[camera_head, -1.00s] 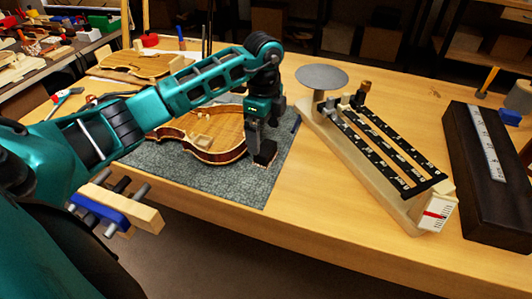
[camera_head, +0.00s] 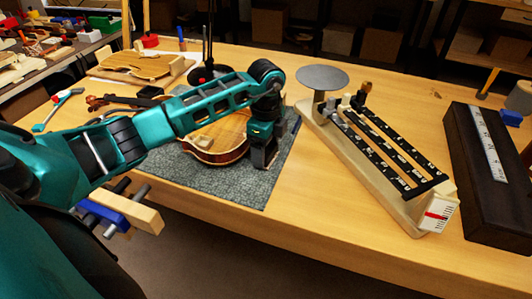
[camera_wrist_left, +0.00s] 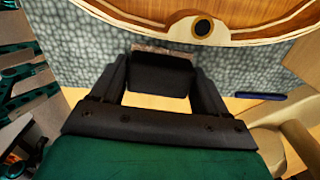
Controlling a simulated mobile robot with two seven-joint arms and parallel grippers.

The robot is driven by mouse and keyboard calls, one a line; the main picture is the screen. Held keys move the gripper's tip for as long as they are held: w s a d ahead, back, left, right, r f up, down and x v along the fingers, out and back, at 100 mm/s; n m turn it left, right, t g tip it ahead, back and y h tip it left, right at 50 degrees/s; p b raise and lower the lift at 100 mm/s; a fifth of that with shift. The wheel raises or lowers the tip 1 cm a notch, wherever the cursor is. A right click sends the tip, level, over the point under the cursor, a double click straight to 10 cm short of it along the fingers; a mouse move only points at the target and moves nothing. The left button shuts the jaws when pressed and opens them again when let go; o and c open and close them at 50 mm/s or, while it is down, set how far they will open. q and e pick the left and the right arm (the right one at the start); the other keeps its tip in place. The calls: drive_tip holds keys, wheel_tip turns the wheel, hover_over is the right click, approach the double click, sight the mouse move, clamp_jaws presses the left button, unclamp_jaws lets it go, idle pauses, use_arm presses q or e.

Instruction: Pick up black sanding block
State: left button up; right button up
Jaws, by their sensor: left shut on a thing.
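The black sanding block (camera_wrist_left: 161,74) is between the two fingers of my left gripper (camera_wrist_left: 160,82) in the left wrist view. It is dark with a pale, rough strip along its far edge. In the head view my left gripper (camera_head: 263,155) points down at the right part of the grey mat, just right of the violin body. It is shut on the block, and the fingers mostly hide the block there. I cannot tell whether the block touches the mat. My right gripper is not in view.
The violin body (camera_head: 217,140) lies on the grey mat (camera_head: 222,187) close beside the gripper. A beam balance (camera_head: 390,150) stands to the right, and a dark box with a ruler (camera_head: 487,140) is farther right. Bare tabletop (camera_head: 310,190) lies between mat and balance.

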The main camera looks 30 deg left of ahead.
use_arm(q)
drive_tip(key=c, duration=0.4)
drive_tip(key=shift+r, duration=0.1)
drive_tip(key=shift+c, duration=0.2)
wheel_tip(320, 180, up, 20)
drive_tip(key=p, duration=0.3)
